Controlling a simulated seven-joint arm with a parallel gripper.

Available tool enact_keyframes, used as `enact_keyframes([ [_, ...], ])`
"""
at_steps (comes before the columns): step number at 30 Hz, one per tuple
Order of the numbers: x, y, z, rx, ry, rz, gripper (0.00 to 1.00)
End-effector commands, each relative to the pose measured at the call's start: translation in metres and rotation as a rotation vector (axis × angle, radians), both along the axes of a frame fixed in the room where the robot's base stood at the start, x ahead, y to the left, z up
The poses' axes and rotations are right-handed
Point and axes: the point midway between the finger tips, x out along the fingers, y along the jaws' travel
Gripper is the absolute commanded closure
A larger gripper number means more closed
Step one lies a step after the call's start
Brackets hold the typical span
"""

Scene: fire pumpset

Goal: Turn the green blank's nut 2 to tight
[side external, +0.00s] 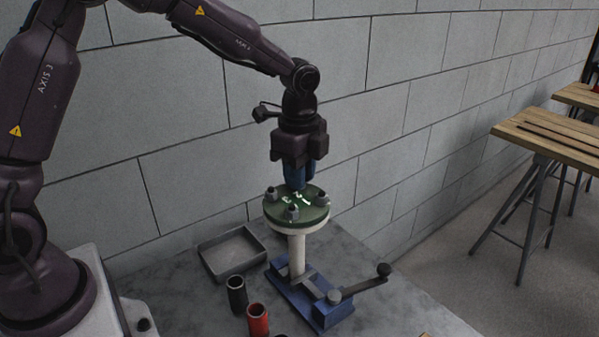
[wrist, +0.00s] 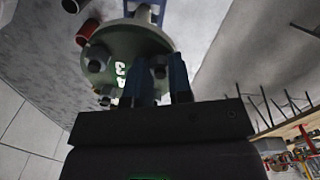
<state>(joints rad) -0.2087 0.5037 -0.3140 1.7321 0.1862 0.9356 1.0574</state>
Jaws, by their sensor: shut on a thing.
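The green blank (side external: 276,209) is a round disc with white number marks, lying flat on a pale flange on a post. It also shows in the wrist view (wrist: 128,42). Several grey nuts on studs stand around its rim, such as a front nut (side external: 292,212), a left nut (side external: 271,193) and a right nut (side external: 321,198). My gripper (side external: 298,186) points down at the blank's far side. In the wrist view its blue fingers (wrist: 160,82) are shut on a nut (wrist: 159,69). The fingers hide that nut in the side view. Its number cannot be read.
A blue vise (side external: 318,312) with a long handle (side external: 362,284) holds the post. A grey tray (side external: 232,253), a black cup (side external: 237,294) and a red cup (side external: 258,320) stand to the left on the marble bench. A block wall rises close behind.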

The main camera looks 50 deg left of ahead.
Motion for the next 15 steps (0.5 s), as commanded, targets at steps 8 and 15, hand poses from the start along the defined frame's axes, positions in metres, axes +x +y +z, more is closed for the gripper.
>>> enact_keyframes([
  [8, 0.0009, 0.0003, 0.0011, 0.0, -0.004, -0.029, 1.0],
  [15, 0.0009, 0.0003, 0.0011, 0.0, -0.004, -0.029, 1.0],
])
